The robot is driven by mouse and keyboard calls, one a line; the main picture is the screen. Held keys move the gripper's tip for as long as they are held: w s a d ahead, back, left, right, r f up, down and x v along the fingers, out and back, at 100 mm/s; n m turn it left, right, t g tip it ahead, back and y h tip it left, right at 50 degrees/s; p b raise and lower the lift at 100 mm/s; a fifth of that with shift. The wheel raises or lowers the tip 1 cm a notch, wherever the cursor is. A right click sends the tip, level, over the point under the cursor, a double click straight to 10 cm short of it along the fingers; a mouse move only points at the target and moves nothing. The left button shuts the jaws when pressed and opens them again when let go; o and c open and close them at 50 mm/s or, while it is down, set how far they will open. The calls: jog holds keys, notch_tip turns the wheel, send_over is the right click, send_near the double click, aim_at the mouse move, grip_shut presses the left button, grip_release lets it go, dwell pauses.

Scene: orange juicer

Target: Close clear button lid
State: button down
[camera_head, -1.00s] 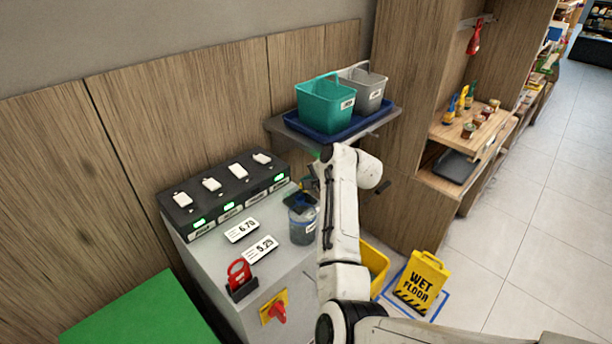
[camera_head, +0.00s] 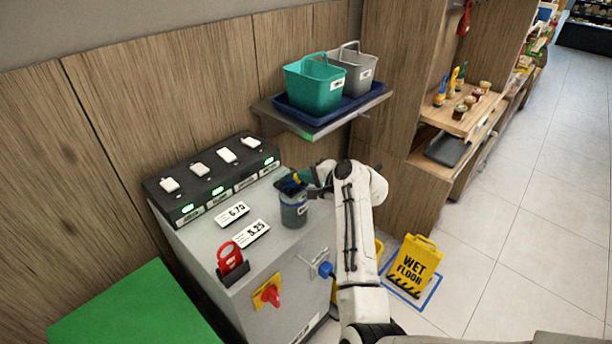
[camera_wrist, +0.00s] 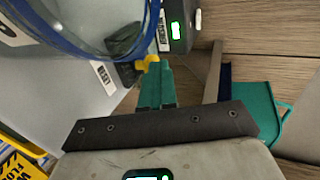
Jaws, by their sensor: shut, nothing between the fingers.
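A black panel (camera_head: 215,180) on the grey machine carries several white flip pieces (camera_head: 227,155), green lights and small labels. I cannot tell which piece is the clear button lid, as the labels are too small to read. My gripper (camera_head: 295,181) has teal fingers with a yellow tip. It is shut and empty, close to the dark top of a bluish see-through container (camera_head: 294,212). In the wrist view my fingertips (camera_wrist: 151,62) point up, near a dark piece beside the blue-rimmed container (camera_wrist: 92,25). Whether they touch it is unclear. Part of the panel (camera_wrist: 178,25) also shows there.
A shelf (camera_head: 320,129) with a teal basket (camera_head: 314,85) and a grey basket (camera_head: 356,72) juts out behind my arm. A red-handled item (camera_head: 231,260) and price tags stand on the machine. A yellow wet-floor sign (camera_head: 413,265) stands at the right.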

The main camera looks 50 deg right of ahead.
dwell(0.4)
jog(key=shift+r+p, duration=0.75)
jog(key=shift+p, duration=0.1)
jog(key=shift+s, duration=0.1)
